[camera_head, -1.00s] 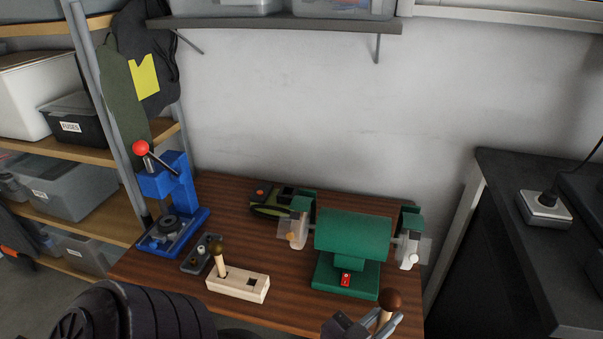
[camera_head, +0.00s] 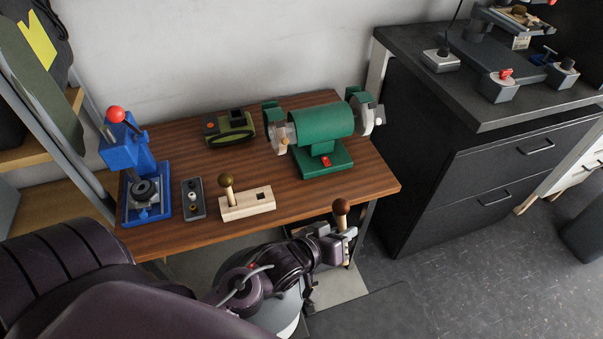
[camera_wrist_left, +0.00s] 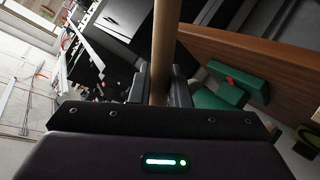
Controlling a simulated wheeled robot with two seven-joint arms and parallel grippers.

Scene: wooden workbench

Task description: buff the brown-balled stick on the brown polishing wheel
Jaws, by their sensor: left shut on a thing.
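The brown-balled stick has a dark brown ball (camera_head: 341,206) on a pale wooden shaft. My left gripper (camera_head: 343,240) is shut on the shaft, ball up, in front of the bench's front edge near its right end. In the left wrist view the shaft (camera_wrist_left: 161,45) stands between the fingers; its ball is out of that view. The green polishing machine (camera_head: 322,122) stands on the bench beyond the gripper, apart from the stick. Guards partly hide both wheels. My right gripper is not in view.
A wooden block (camera_head: 247,204) holds another stick with an olive-brown ball (camera_head: 226,180). A grey button box (camera_head: 193,199), a blue press (camera_head: 145,165) and a green-black device (camera_head: 229,128) stand on the wooden bench (camera_head: 285,190). A dark cabinet (camera_head: 480,150) is at right.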

